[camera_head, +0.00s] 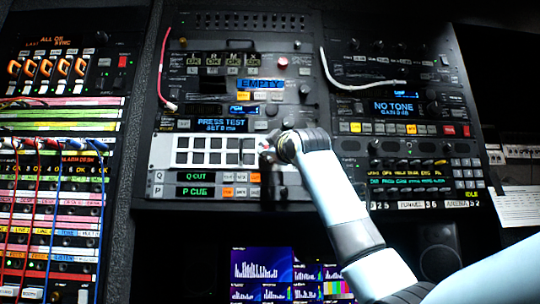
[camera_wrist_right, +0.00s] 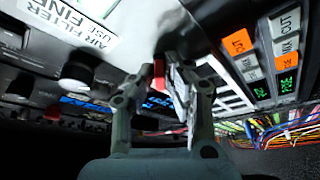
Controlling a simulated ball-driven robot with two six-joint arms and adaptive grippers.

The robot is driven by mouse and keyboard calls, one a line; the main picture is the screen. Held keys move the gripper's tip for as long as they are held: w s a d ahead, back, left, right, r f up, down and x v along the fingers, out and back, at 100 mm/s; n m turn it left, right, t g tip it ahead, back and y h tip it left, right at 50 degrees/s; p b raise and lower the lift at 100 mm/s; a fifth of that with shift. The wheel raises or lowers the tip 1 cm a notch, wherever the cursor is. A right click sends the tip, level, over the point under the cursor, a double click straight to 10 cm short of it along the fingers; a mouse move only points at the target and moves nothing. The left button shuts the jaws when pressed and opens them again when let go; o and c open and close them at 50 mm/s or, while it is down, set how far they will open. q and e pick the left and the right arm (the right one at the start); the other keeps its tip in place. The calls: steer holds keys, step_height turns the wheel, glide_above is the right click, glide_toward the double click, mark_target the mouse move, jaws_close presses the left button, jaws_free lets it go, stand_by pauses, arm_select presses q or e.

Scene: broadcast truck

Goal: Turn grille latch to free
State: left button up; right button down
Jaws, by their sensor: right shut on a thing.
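The grille (camera_head: 202,165) is a pale panel with rows of dark square openings, in the middle rack in the head view. In the wrist view its pale surface (camera_wrist_right: 140,25) carries an air filter label. My right gripper (camera_head: 268,152) is at the grille's right end. In the wrist view its fingers (camera_wrist_right: 160,75) are closed around a small red piece (camera_wrist_right: 158,67), which looks like the latch. The fingers hide much of it, and I cannot tell its turned position. My left gripper is not in view.
A white cable (camera_head: 335,80) and patch cords (camera_head: 40,200) hang on neighbouring racks. Screens (camera_head: 262,265) stand below.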

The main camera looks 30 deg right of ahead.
steer(key=m+h+b, duration=0.1)
steer(key=m, duration=0.1)
steer(key=m+h+b, duration=0.1)
steer(key=m, duration=0.2)
steer(key=m+h+b, duration=0.1)
steer(key=m+b, duration=0.1)
steer(key=shift+w+a+f+h, duration=0.1)
steer(key=shift+w+f+h, duration=0.05)
steer(key=shift+f+h, duration=0.2)
steer(key=shift+m+g+h+b, duration=0.25)
steer(key=shift+m+h+b, duration=0.6)
steer(key=shift+m, duration=0.85)
steer(key=shift+m+g+h+b, duration=0.25)
steer(key=shift+m+h+b, duration=0.55)
steer(key=shift+m, duration=0.9)
steer(key=c, duration=1.4)
jaws_free()
steer(key=shift+r, duration=0.15)
steer(key=shift+r, duration=0.1)
steer(key=v, duration=0.8)
